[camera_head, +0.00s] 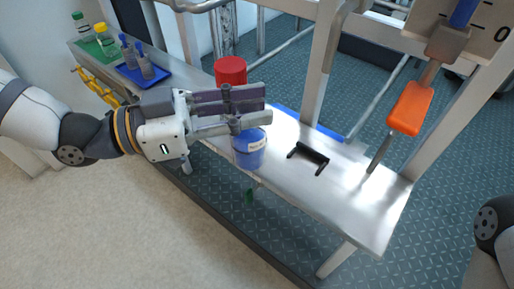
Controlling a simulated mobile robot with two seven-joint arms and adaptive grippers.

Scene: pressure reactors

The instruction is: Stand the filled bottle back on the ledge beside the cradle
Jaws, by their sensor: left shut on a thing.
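My left gripper (258,108) reaches in from the left and is shut on the bottle. A blue, labelled body (250,152) shows below its fingers and a red top (230,70) above them; the fingers hide the part between. The bottle looks roughly upright, near the front edge of the metal ledge (365,195). I cannot tell whether its base touches the ledge. The black cradle (309,158) is on the ledge, to the right of the bottle, and looks empty. My right gripper is out of view.
A blue tray (150,80) with small bottles and a green mat (92,48) with capped bottles are at the ledge's far left. An orange-handled lever (410,108) hangs above the right part. Upright frame posts (322,75) stand behind. The ledge right of the cradle is clear.

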